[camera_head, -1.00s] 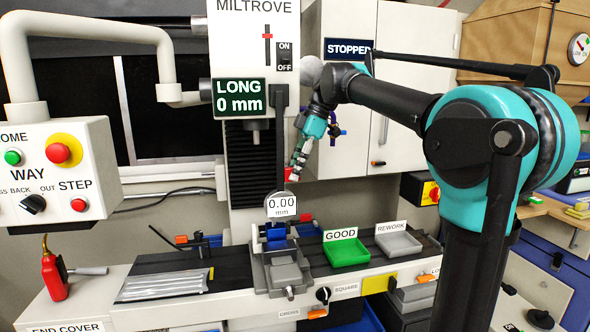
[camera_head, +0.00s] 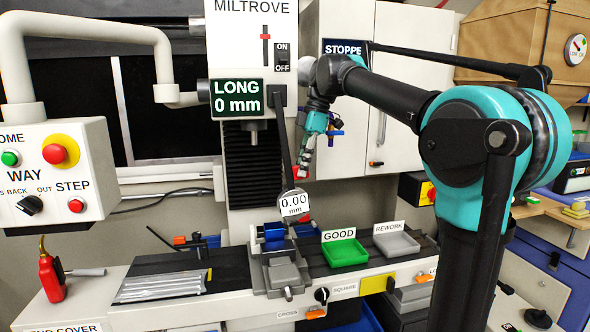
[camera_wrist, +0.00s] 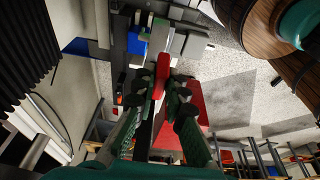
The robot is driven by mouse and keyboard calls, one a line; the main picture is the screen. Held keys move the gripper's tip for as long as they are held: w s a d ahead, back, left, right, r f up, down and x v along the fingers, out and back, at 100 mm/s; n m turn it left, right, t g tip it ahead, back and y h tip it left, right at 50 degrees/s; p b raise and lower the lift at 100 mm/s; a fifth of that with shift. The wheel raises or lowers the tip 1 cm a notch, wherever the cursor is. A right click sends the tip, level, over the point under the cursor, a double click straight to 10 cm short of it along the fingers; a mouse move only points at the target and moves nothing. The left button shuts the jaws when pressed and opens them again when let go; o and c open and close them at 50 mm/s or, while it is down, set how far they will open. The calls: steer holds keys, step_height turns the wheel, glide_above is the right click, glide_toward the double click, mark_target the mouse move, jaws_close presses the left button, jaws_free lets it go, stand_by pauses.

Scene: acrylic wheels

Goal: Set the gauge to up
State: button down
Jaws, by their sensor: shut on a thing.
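The gauge (camera_head: 295,204) is a round dial reading 0.00 mm, on the lower end of a black arm (camera_head: 283,140) that hangs from the machine head. The arm tilts, its lower end to the right, and the gauge hangs above the vise (camera_head: 277,262). My gripper (camera_head: 304,167) is beside the arm's lower half, pointing down. In the wrist view my gripper (camera_wrist: 165,92) is shut on a red handle (camera_wrist: 162,70) beside a dark bar (camera_wrist: 146,130). The exact join of handle and arm is hidden.
A green GOOD tray (camera_head: 345,252) and a grey REWORK tray (camera_head: 397,243) stand right of the vise. The control box (camera_head: 55,175) hangs at left. The white cabinet (camera_head: 400,110) is behind my arm. Air right of the gauge, above the trays, is free.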

steer(key=w+d+r+t+h, duration=0.2)
steer(key=w+d+r+h, duration=0.1)
steer(key=d+r+h, duration=0.7)
steer(key=shift+w+d+r+t, duration=0.2)
steer(key=shift+d+r+t, duration=0.2)
steer(key=shift+d+r, duration=0.7)
steer(key=shift+a+r, duration=0.2)
steer(key=shift+r, duration=0.05)
steer(key=c, duration=1.6)
jaws_free()
steer(key=shift+o, duration=0.2)
